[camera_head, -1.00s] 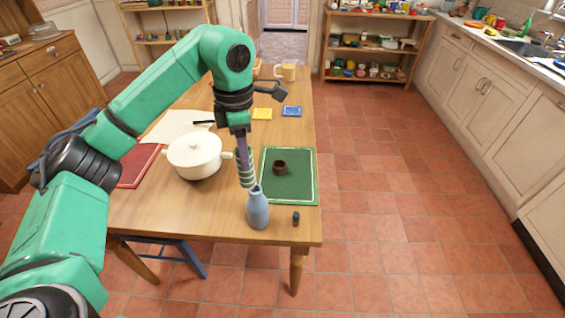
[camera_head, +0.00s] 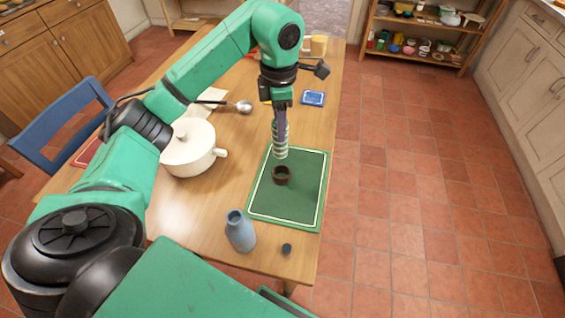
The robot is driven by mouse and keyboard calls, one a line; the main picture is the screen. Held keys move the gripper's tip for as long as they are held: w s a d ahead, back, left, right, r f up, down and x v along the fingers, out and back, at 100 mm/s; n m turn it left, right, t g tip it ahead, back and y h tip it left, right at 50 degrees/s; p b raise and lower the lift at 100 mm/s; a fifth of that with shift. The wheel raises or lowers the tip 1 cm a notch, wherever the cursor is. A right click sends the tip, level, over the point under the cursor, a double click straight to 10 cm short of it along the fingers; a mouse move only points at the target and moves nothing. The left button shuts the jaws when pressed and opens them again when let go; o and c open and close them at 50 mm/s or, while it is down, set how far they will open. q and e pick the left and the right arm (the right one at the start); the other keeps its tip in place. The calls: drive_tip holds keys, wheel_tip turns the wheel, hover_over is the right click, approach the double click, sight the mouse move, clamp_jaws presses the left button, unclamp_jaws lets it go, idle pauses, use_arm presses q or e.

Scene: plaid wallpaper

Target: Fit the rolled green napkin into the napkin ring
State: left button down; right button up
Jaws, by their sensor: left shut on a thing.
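The rolled green napkin (camera_head: 280,143) is upright, with pale stripes around it. My left gripper (camera_head: 280,122) is shut on its upper part and points down. The napkin ring (camera_head: 282,175) is a short dark brown ring standing on the green placemat (camera_head: 300,205). The napkin's lower end shows just above the ring in the picture; I cannot tell whether it is over the opening or behind it, or how high. My right gripper is not in view.
A blue bottle (camera_head: 240,231) and a small dark cap (camera_head: 287,249) stand near the table's front edge. A white pot (camera_head: 188,150) is left of the mat. A blue item (camera_head: 313,98) lies behind it. The mat's right side is clear.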

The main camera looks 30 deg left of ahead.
sight(281, 157)
use_arm(q)
drive_tip(key=f, duration=0.4)
drive_tip(key=f+p, duration=0.1)
drive_tip(key=f, duration=0.1)
drive_tip(key=shift+w, duration=0.3)
wheel_tip(281, 157, down, 4)
drive_tip(key=shift+f+p, duration=0.1)
drive_tip(key=shift+p, duration=0.25)
wheel_tip(281, 157, down, 3)
drive_tip(key=shift+w+r, duration=0.1)
drive_tip(key=shift+r, duration=0.05)
drive_tip(key=shift+c, duration=1.8)
unclamp_jaws()
drive_tip(key=shift+w, duration=0.1)
drive_tip(key=shift+r, duration=0.1)
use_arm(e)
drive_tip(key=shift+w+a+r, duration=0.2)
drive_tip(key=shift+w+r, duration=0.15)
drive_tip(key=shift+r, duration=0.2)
